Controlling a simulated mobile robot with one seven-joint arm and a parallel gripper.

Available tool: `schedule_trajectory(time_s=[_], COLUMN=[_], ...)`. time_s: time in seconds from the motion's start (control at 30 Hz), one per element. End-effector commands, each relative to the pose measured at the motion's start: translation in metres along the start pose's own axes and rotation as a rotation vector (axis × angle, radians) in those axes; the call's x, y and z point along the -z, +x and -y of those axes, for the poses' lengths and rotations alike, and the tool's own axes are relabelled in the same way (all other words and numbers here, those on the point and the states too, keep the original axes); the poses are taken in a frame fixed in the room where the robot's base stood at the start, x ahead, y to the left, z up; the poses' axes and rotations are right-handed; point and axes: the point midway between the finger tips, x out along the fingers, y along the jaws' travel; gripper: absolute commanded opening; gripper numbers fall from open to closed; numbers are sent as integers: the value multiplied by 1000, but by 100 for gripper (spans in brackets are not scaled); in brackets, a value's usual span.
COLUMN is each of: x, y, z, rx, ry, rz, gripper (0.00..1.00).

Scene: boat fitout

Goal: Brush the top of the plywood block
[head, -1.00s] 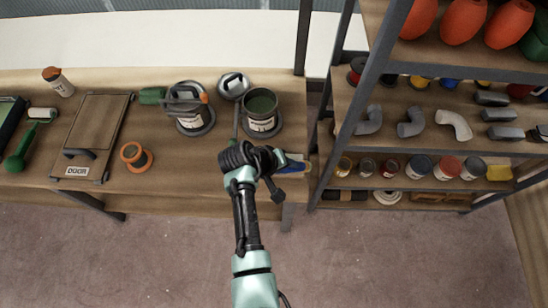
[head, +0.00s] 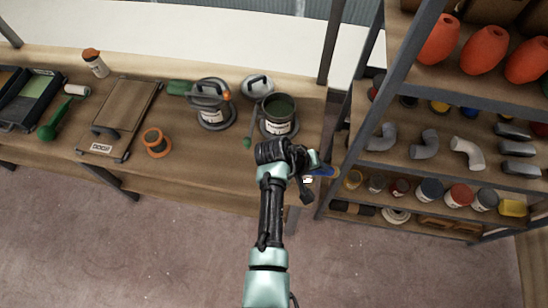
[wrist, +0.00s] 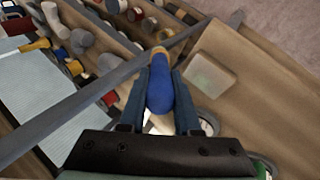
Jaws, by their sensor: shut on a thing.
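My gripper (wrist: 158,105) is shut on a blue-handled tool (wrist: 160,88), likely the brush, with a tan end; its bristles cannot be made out. A flat, pale, squarish piece (wrist: 208,75) lies on the bench just right of the blue handle in the wrist view. It may be the plywood block; the handle is apart from it in the picture. My arm hides part of the bench's right end in the head view.
An open can of green paint (head: 279,128) stands just behind my gripper. A loaded shelf rack (head: 352,137) stands close on the right. Floor in front is clear.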

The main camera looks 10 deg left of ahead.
Motion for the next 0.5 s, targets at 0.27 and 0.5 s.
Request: schedule_trajectory(time_s=[0.27, 0.5], x=[8, 12], y=[-21, -30], z=[-20, -28], rx=[0, 0], ry=[0, 0], rz=[1, 1], gripper=[0, 0])
